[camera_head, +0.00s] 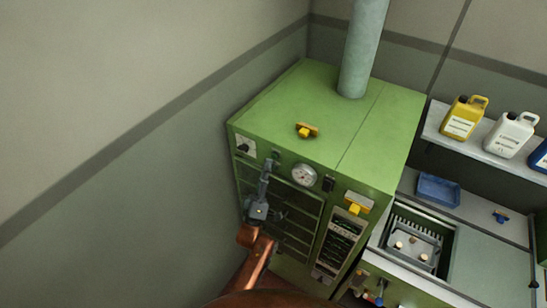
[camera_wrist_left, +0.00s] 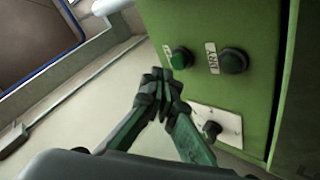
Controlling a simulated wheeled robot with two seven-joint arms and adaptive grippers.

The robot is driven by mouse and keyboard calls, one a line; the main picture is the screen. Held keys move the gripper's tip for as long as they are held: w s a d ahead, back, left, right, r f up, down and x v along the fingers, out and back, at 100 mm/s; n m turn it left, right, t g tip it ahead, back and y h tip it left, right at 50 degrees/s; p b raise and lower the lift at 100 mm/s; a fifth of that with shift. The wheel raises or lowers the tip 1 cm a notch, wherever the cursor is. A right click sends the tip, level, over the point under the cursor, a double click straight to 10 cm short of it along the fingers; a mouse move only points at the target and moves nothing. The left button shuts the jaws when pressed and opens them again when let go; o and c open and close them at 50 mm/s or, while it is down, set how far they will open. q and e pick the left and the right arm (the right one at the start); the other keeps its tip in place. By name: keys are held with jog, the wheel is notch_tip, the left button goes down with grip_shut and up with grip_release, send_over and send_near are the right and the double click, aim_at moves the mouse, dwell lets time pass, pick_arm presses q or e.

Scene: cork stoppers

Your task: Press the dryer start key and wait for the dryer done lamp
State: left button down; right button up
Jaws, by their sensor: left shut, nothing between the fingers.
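The dryer is a tall green cabinet (camera_head: 330,130) with its controls along the top of its front. In the left wrist view, two round dark green controls show on it: one (camera_wrist_left: 233,61) beside a label reading "DRY", the other (camera_wrist_left: 181,58) just left of that label. I cannot tell which is key and which is lamp; neither looks brightly lit. My left gripper (camera_head: 269,165) is shut and empty at the upper left of the dryer front. In the wrist view its fingertips (camera_wrist_left: 162,82) are just below the left control; contact cannot be told. My right gripper is out of view.
A black knob on a white plate (camera_wrist_left: 212,130) is close to my left fingers. A round gauge (camera_head: 304,175) and yellow-handled parts (camera_head: 307,130) are on the dryer. A wall stands close on the left. A bench with a blue tray (camera_head: 438,189) is at right.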

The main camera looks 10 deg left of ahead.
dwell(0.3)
pick_arm(q)
jog(key=shift+w, duration=0.1)
jog(key=shift+w+d, duration=0.15)
jog(key=shift+w, duration=0.15)
jog(key=shift+w+b, duration=0.15)
jog(key=shift+b, duration=0.15)
